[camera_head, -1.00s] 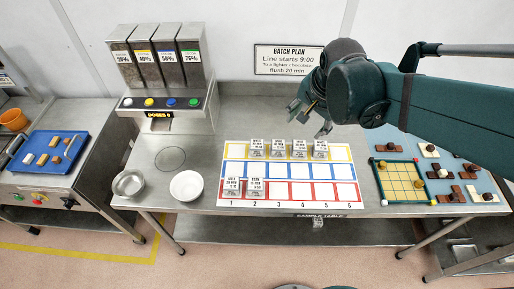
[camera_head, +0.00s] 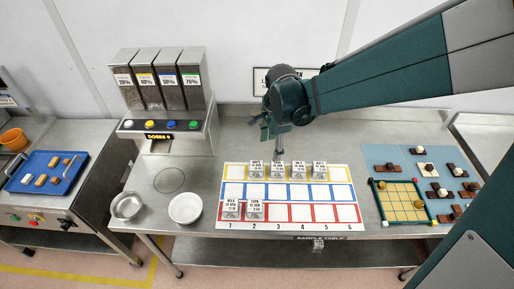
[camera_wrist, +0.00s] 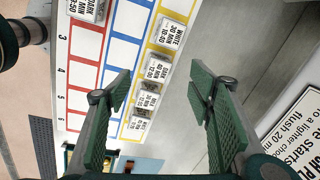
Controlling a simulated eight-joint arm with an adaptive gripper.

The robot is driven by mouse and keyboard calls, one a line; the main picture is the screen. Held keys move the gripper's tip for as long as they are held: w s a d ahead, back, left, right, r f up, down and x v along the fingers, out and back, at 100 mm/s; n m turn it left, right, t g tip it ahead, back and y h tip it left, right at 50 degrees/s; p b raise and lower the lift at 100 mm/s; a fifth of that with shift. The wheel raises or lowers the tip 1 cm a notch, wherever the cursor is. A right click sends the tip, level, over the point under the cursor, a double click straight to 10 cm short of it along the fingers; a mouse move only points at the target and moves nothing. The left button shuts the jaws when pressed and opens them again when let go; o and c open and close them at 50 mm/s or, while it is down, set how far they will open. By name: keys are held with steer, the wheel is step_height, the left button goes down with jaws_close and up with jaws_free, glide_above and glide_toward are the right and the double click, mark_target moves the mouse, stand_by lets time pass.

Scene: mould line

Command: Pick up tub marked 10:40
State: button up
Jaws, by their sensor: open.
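The tub marked 10:40 (camera_wrist: 171,36), labelled WHITE 30 MIN, stands in the yellow row of the sheet in the wrist view, beyond my fingertips. It appears to be the leftmost tub of that row (camera_head: 256,171) in the head view, where its time is too small to read for certain. My gripper (camera_wrist: 158,84) is open and empty, with green-padded fingers spread apart. In the head view my gripper (camera_head: 272,136) hangs above the back edge of the yellow row, near the two left tubs, apart from them.
Several similar tubs (camera_wrist: 156,69) stand close together along the yellow row. Two more tubs (camera_head: 231,210) stand in the red row. The blue row (camera_head: 290,191) is empty. A doser (camera_head: 165,105) and two bowls (camera_head: 185,208) are left; a yellow game board (camera_head: 402,201) is right.

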mark_target(256, 165)
steer(key=w+a+f+m, duration=0.1)
steer(key=a+f, duration=0.1)
steer(key=a+f+m+g, duration=0.1)
steer(key=a+f, duration=0.1)
steer(key=f, duration=0.1)
steer(key=w+a+f+m, duration=0.1)
steer(key=a+f, duration=0.1)
steer(key=f, duration=0.1)
steer(key=shift+w+f+m, duration=0.25)
steer(key=shift+w+m, duration=0.05)
steer(key=shift+w, duration=0.05)
steer(key=shift+f, duration=1.25)
steer(key=shift+s+f, duration=0.1)
steer(key=shift+f, duration=2.5)
steer(key=c, duration=1)
